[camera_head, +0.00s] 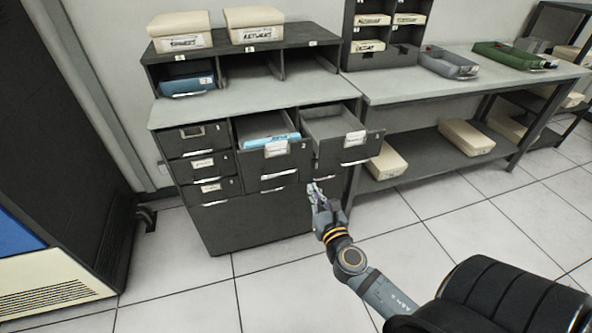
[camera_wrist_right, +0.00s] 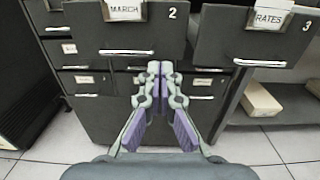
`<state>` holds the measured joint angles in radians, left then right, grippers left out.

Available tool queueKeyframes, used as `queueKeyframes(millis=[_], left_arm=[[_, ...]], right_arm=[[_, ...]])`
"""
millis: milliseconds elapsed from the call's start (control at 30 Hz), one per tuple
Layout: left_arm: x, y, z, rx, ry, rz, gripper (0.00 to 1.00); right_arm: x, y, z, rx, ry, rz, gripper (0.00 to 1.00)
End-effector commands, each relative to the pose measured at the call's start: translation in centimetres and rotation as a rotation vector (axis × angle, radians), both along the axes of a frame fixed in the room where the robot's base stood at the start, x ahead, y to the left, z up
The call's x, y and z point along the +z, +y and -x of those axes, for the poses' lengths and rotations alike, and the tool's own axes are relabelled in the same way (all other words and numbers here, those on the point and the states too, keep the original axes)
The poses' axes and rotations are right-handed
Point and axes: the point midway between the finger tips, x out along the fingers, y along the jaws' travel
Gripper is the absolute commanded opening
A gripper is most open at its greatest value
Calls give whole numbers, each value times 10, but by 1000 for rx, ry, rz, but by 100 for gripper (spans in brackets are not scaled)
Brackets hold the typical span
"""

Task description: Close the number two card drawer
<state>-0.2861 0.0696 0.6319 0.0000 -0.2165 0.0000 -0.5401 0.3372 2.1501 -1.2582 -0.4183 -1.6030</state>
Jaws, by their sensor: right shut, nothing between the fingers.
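The number two drawer (camera_head: 290,166) is pulled out at the top middle of the dark cabinet, with a blue item (camera_head: 270,142) inside. In the right wrist view its front (camera_wrist_right: 130,36) carries a MARCH label, a figure 2 and a pale handle. My right gripper (camera_head: 313,188) is shut and empty, in front of the cabinet and lower right of that drawer's front. In the right wrist view its fingertips (camera_wrist_right: 153,68) appear just below the drawer's handle; I cannot tell whether they touch it. My left gripper is not in view.
The number three drawer (camera_head: 335,152), labelled RATES in the right wrist view (camera_wrist_right: 247,42), is also pulled out, beside number two, and looks empty. The top left drawer (camera_head: 192,138) is shut. A table (camera_head: 400,90) with trays stands to the right.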

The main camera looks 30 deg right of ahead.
Motion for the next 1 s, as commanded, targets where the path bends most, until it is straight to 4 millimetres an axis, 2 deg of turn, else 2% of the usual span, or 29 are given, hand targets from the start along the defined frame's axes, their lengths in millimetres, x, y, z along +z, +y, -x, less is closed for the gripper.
queueKeyframes(millis=[133,300,500,700,1000], left_arm=[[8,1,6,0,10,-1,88],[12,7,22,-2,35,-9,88],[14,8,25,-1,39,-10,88],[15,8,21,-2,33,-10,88],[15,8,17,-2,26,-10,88]], right_arm=[[3,-7,-29,-1,-3,-2,0],[3,-16,-66,-2,-2,-4,0],[1,-25,-102,-1,-1,-5,0],[0,-29,-122,0,0,-4,0],[-1,-30,-125,0,1,-4,0]])
